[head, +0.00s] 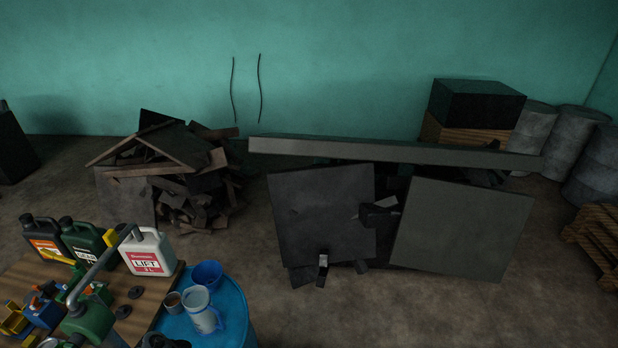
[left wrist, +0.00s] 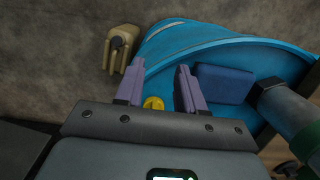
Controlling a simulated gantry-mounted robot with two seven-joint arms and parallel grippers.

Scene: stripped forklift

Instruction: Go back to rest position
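My left gripper (left wrist: 162,75) shows in the left wrist view with its two purple fingers apart. A small round yellow piece (left wrist: 153,103) shows between the finger bases; I cannot tell whether it is on the gripper or beyond it. The fingers point over the blue drum (left wrist: 210,40), and I see nothing gripped. Neither gripper can be made out for sure in the head view. A dark shape (head: 166,342) at its bottom edge is cut off and unclear. My right gripper is not in view.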

